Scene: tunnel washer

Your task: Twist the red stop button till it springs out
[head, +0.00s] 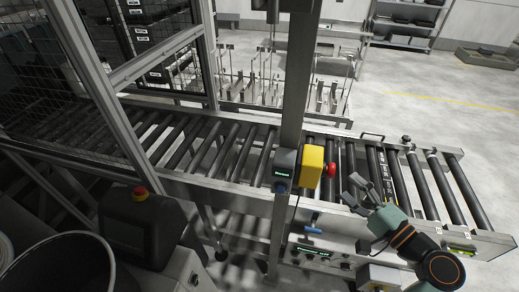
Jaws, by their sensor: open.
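A red stop button (331,170) sticks out from the right side of a yellow box (312,167) on the upright metal post. My gripper (351,190) is to the right of the button and a little lower in the picture. Its fingers are spread open and empty, pointing toward the post. A gap shows between the fingertips and the button. Whether the button is pressed in or out cannot be told at this size. A second red button (140,192) sits on a dark console at the lower left.
The metal post (294,100) stands in front of a roller conveyor (235,150). A dark box with a small display (284,172) is left of the yellow box. A control panel (315,250) lies below. Mesh fencing (30,75) is at the left.

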